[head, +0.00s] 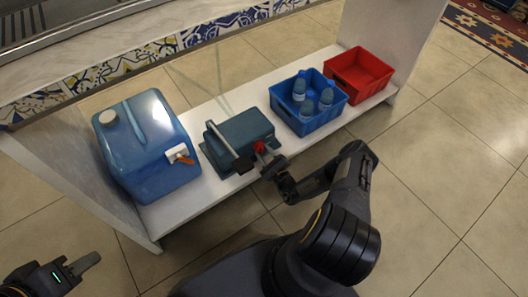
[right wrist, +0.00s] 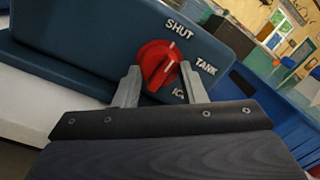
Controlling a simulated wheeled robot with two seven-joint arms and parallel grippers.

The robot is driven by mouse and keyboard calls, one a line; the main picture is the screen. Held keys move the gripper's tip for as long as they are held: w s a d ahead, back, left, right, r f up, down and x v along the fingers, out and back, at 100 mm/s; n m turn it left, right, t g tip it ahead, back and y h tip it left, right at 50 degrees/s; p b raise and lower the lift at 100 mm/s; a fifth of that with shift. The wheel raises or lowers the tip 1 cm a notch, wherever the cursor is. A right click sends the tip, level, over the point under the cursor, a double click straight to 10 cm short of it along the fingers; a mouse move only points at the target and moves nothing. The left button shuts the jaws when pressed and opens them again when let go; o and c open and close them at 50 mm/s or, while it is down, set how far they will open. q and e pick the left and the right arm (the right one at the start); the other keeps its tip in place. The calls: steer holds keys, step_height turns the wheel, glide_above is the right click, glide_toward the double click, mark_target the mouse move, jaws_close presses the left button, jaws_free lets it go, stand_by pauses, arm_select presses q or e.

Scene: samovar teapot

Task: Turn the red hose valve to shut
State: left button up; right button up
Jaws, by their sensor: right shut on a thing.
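The red hose valve (right wrist: 158,62) is a round knob on the face of a dark blue box (right wrist: 80,45). In the right wrist view, the labels SHUT, TANK and a partly hidden one stand around it. A white mark on the knob points up and right, roughly towards SHUT. My right gripper (right wrist: 160,85) is shut on the knob, with one finger on each side. In the head view the valve (head: 259,147) shows at the front of the box (head: 242,137), by my right gripper (head: 270,160). My left gripper (head: 86,262) is low at the left, away from everything; its jaw opening is unclear.
A white shelf (head: 168,216) carries a blue water canister (head: 150,150) with an orange-handled tap (head: 182,155) on the left. A blue crate (head: 305,128) with several bottles and an empty red crate (head: 360,72) stand on the right. The tiled floor in front is clear.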

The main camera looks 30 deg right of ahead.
steer(key=shift+n, duration=0.5)
steer(key=o, duration=1)
steer(key=s, duration=0.2)
steer(key=s+p, duration=0.1)
steer(key=s, duration=0.2)
steer(key=s+p, duration=0.1)
steer(key=s, duration=0.1)
steer(key=shift+s+d+f, duration=0.15)
steer(key=shift+s+f, duration=0.15)
steer(key=shift+s, duration=0.1)
